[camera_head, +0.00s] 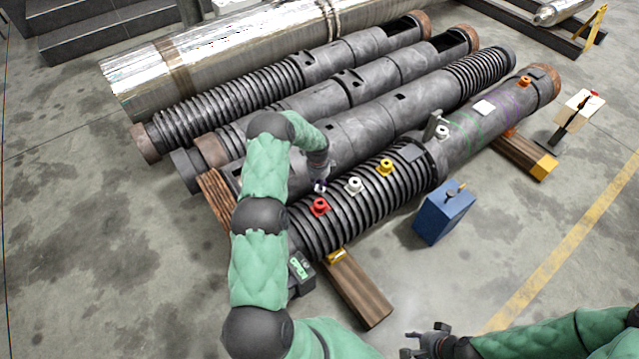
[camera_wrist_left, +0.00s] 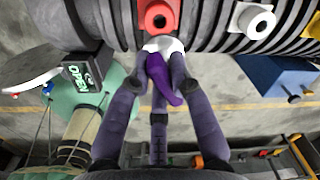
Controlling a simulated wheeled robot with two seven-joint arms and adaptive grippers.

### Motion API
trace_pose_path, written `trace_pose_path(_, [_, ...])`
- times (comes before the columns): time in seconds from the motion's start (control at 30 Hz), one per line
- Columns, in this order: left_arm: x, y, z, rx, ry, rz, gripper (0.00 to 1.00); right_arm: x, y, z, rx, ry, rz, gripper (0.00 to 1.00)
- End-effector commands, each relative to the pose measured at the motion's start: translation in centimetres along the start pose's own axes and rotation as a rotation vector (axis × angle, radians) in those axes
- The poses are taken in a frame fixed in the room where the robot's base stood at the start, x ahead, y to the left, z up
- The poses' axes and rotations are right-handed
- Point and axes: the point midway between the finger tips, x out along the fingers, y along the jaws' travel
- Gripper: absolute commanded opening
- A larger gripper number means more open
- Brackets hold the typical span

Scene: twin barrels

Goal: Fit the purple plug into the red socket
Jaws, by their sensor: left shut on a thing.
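The red socket (camera_head: 319,206) sits on top of the ribbed end of the front barrel. In the left wrist view the red socket (camera_wrist_left: 157,14) is at the top middle, its round hole facing the camera. My left gripper (camera_head: 320,186) is just behind the socket in the head view. It is shut on the purple plug (camera_wrist_left: 158,78), which has a curved purple body and a pale end toward the socket. The plug looks close to the socket but apart from it; the exact gap is unclear. My right gripper (camera_head: 427,344) is low in the head view, fingers apart and empty.
A white socket (camera_head: 354,185) and a yellow socket (camera_head: 386,168) stand along the same barrel. A blue box (camera_head: 443,213) stands on the floor to the right. A wooden beam (camera_head: 358,289) lies under the barrel. A small box with a lit sign (camera_head: 300,270) is by the barrel end.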

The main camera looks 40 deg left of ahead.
Motion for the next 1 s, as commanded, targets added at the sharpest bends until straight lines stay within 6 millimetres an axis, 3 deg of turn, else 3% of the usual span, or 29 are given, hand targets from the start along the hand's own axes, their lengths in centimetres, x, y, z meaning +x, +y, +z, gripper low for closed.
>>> trace_pose_path(0.6, [5.0,0.3,-0.1,-0.001,0.000,0.001,0.00,3.5,1.2,-0.1,0.000,0.000,0.000,0.40])
trace_pose_path(1.0, [5.7,0.3,-0.1,-0.001,0.000,0.000,0.00,4.0,1.4,-0.1,0.000,0.000,0.000,0.40])
